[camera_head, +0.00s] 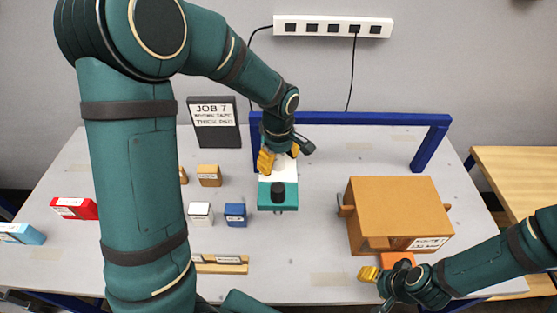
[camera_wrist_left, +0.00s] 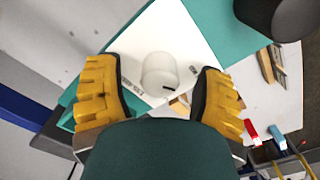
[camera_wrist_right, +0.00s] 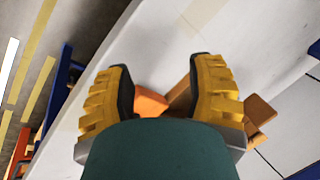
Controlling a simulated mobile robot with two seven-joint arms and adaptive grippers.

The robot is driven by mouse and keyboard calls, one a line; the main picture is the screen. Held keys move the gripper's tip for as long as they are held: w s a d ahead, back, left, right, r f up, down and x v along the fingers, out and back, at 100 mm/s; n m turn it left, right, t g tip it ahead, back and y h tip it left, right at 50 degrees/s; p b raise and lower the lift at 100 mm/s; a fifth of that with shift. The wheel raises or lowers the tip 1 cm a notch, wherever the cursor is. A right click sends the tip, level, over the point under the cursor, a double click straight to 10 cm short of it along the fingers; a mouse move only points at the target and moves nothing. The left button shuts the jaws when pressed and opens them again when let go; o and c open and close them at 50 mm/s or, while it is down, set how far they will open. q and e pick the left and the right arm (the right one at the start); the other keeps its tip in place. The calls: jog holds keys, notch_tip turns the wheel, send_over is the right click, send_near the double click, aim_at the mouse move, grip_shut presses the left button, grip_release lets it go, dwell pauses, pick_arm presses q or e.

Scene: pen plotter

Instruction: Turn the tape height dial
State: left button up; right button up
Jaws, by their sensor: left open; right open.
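A white round dial (camera_wrist_left: 160,75) with a dark mark on its side stands on the white plate (camera_wrist_left: 185,35) of a teal device. In the head view the teal device (camera_head: 263,204) carries a black cylinder (camera_head: 278,192) at its front, and the dial is hidden by my arm. My left gripper (camera_head: 272,160) is open above the plate. In the left wrist view its yellow fingers lie to either side of the dial, with gaps; I cannot tell its height above it. My right gripper (camera_wrist_right: 165,90) is open and empty at the table's front right, beside an orange block (camera_wrist_right: 150,102).
A brown box (camera_head: 390,205) stands on the right of the grey table. A blue frame (camera_head: 433,145) rises behind. A job sign (camera_head: 213,122) stands at the back. Small white (camera_head: 200,213), blue (camera_head: 235,214) and tan (camera_head: 209,175) blocks sit left of the device.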

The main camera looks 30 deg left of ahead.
pick_arm(q)
grip_shut()
jog(key=shift+m, duration=0.4)
jog(key=m, duration=0.5)
jog(key=shift+f+m, duration=0.1)
jog(key=shift+m, duration=0.2)
jog(key=m, duration=0.5)
jog(key=shift+s, duration=0.1)
jog(key=shift+m, duration=0.3)
